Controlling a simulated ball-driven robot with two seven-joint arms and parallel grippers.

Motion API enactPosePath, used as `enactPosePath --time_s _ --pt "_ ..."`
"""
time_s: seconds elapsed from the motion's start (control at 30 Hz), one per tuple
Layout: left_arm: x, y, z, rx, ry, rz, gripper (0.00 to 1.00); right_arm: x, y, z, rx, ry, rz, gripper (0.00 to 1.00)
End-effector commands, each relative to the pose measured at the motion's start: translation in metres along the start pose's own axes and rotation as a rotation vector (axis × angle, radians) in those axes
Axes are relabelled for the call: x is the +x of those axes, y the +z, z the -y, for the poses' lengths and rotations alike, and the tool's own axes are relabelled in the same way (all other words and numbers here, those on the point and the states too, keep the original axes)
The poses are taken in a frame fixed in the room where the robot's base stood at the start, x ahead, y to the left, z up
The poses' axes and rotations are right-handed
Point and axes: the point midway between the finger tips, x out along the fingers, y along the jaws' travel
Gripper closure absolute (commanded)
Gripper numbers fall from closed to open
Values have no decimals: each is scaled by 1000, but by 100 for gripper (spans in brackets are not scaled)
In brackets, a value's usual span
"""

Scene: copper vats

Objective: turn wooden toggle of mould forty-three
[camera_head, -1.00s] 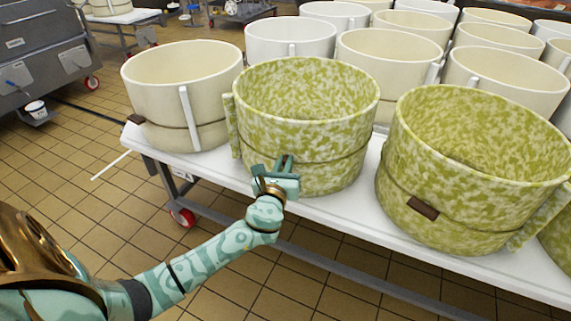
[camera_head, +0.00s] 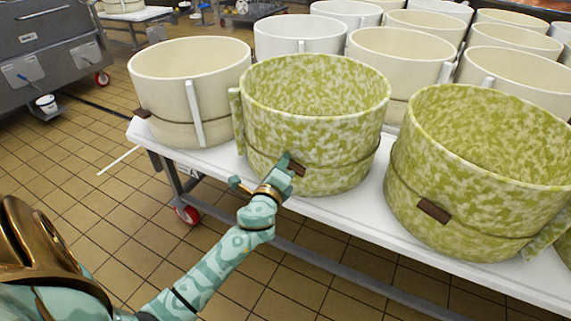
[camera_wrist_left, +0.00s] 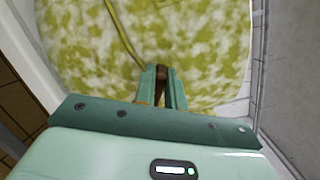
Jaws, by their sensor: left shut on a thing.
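A green-and-cream speckled mould (camera_head: 315,115) stands upright on the white table, between a plain cream mould and another speckled one. A thin cord runs around it, and a small brown wooden toggle (camera_head: 297,169) sits on its front. My left gripper (camera_head: 285,164) is at this toggle, shut on it; a finger hides part of it. In the left wrist view, the toggle (camera_wrist_left: 161,76) shows between the two fingers (camera_wrist_left: 161,88), against the speckled wall (camera_wrist_left: 205,60). No number is readable on the mould. My right gripper is out of view.
Another speckled mould (camera_head: 475,165) with a brown toggle (camera_head: 433,211) stands close on the right. A cream mould (camera_head: 190,90) stands on the left. More moulds fill the white table (camera_head: 340,206) behind. The tiled floor in front is open.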

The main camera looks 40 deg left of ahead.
Motion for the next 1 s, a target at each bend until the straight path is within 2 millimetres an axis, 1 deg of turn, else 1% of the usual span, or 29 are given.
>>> enactPosePath --time_s 0.03,0.07,0.2,0.4,0.7,1.0 --pt "-1 -2 -5 -44 5 -2 100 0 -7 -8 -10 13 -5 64" --pt "-1 -3 -6 -71 6 -2 100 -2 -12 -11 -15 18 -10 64" --pt "-1 -3 -9 -199 6 -2 100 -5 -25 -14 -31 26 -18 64" --pt "-1 -4 -13 -349 6 -1 100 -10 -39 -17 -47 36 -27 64" --pt "-1 -5 -16 -489 6 -1 100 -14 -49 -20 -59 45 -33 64" --pt "-1 -6 -17 -533 6 -1 100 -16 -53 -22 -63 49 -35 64"
